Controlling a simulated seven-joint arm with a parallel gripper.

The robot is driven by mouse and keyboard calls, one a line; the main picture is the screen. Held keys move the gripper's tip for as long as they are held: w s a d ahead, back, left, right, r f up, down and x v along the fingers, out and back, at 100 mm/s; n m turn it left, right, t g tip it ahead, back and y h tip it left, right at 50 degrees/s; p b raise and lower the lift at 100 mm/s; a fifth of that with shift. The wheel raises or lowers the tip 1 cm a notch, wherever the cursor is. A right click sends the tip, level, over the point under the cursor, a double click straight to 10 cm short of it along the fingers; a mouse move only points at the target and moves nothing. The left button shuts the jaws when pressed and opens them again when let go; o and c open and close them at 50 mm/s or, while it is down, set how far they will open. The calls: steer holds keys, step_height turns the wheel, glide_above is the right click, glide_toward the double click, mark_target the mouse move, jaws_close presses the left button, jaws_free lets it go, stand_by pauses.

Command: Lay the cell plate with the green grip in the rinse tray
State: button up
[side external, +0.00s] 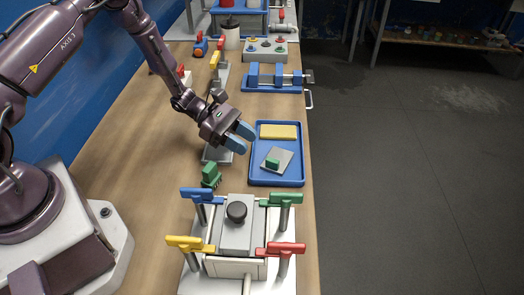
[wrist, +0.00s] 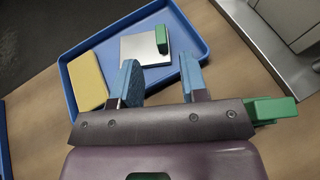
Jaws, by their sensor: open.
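The cell plate (side external: 281,158), a pale grey square with a green grip (side external: 272,163), lies in the blue rinse tray (side external: 290,181). In the wrist view, the plate (wrist: 136,49) looks flat on the tray floor, with its green grip (wrist: 161,40) at its right edge. My gripper (side external: 241,136) is open, at the tray's left side in the side view. In the wrist view, nothing shows between its blue fingertips (wrist: 160,80), and the plate lies beyond them, apart from the fingers. The tray's near edge (wrist: 170,75) is partly hidden by the fingers.
A yellow block (side external: 278,131) shares the tray; it also shows in the wrist view (wrist: 87,81). A green object (side external: 210,176) stands on the bench left of the tray. A grey cell with coloured clamp handles (side external: 282,249) is in front. A blue vise-like fixture (side external: 265,78) stands behind.

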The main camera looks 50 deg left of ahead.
steer(key=v, duration=0.4)
steer(key=shift+a+r, duration=0.15)
steer(key=shift+a, duration=0.15)
steer(key=s+d+r+m+g+y, duration=0.2)
steer(key=s+r+m, duration=0.2)
steer(key=r+m, duration=0.3)
steer(key=s+d+r+m+g+y, duration=0.3)
steer(key=r+m, duration=0.2)
steer(key=r, duration=0.5)
steer(key=s+a+r+m+t+y, duration=0.2)
steer(key=s+r+m+t+y, duration=0.3)
steer(key=s+r+m, duration=0.5)
steer(key=s+r+y, duration=0.1)
steer(key=s+y, duration=0.1)
steer(key=s, duration=0.2)
steer(key=shift+s+a+r+m+y, duration=0.2)
steer(key=shift+a+m+y, duration=0.1)
steer(key=shift+a, duration=0.05)
